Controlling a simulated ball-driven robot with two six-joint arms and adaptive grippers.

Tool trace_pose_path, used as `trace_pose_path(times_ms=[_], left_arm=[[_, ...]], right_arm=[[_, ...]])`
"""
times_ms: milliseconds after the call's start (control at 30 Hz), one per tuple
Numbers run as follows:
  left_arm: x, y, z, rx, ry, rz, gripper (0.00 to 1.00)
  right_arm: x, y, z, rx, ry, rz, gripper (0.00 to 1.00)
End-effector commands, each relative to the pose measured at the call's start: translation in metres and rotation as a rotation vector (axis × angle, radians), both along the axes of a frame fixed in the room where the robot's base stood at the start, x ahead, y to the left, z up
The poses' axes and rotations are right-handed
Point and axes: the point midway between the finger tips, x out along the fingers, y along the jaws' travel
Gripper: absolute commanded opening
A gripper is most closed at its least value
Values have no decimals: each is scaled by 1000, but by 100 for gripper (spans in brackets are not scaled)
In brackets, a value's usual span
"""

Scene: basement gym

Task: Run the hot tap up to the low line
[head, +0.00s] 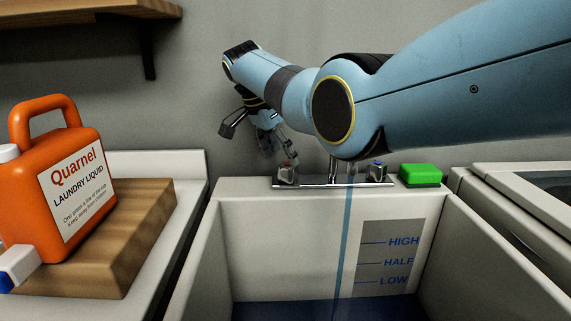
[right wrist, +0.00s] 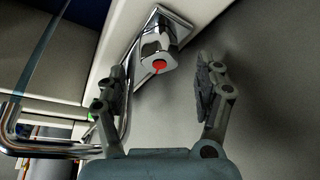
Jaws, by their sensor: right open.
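The hot tap (head: 286,173), marked red, stands at the left end of the chrome mixer plate (head: 330,183) on the sink's back rim. A thin stream of water (head: 347,235) falls from the spout. The dark blue water (head: 285,311) in the sink (head: 222,240) lies a little below the LOW line (head: 367,283) on the back wall. My right gripper (head: 258,145) is open and empty above and left of the hot tap. In the right wrist view the hot tap (right wrist: 160,45) shows ahead, between the open fingers. My left gripper is not in view.
The cold tap (head: 377,170), marked blue, is at the plate's right end, beside a green sponge (head: 420,175). An orange laundry liquid jug (head: 62,180) stands on a wooden block (head: 140,240) at left. A wall shelf (head: 80,12) is at upper left.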

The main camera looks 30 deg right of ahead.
Motion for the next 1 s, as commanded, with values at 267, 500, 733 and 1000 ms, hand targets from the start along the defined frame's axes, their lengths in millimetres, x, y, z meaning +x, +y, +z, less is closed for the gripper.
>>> trace_pose_path(times_ms=[267,500,733,1000], left_arm=[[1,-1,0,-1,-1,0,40],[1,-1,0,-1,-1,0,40],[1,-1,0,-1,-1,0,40],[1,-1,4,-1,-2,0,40]], right_arm=[[-3,22,55,1,-3,0,70],[-5,29,71,1,0,0,70],[-5,29,72,0,0,0,70],[-5,29,76,0,-1,-1,70]])
